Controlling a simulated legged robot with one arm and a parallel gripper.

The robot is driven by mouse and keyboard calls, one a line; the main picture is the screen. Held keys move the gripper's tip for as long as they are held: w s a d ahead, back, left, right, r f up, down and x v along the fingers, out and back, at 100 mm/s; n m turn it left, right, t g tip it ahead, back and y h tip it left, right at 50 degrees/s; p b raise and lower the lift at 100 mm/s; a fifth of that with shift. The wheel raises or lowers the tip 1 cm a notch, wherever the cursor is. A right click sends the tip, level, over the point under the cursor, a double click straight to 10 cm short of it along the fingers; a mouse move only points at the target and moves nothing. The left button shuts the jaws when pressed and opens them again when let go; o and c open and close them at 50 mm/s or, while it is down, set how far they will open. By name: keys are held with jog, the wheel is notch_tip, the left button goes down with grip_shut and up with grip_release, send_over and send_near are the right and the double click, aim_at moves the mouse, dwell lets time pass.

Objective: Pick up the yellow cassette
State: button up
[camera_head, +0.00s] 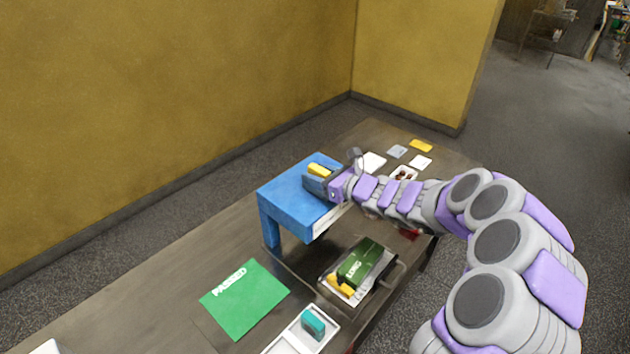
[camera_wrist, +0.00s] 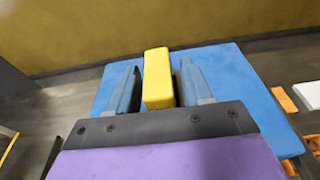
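The yellow cassette (camera_head: 319,170) is a small block at the top of the blue stand (camera_head: 285,201) in the head view. In the wrist view the yellow cassette (camera_wrist: 157,78) lies between the two fingers of my gripper (camera_wrist: 158,88), with a narrow gap at each side. My gripper (camera_head: 318,182) is open around it, over the blue top (camera_wrist: 232,72). The far end of the cassette shows past the fingertips.
A green "PASSED" sheet (camera_head: 245,298) lies at the front left. A tray with a green block (camera_head: 361,262) and a yellow piece sits beside the stand. A white tray (camera_head: 287,343) holds a teal block (camera_head: 313,323). Cards (camera_head: 397,151) lie behind my arm.

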jog(key=shift+d+r, duration=0.15)
jog(key=shift+d, duration=0.85)
jog(key=c, duration=0.3)
jog(key=shift+c, duration=0.7)
jog(key=shift+a, duration=1.05)
grip_shut()
jog(key=shift+d, duration=0.1)
jog(key=shift+d, duration=0.15)
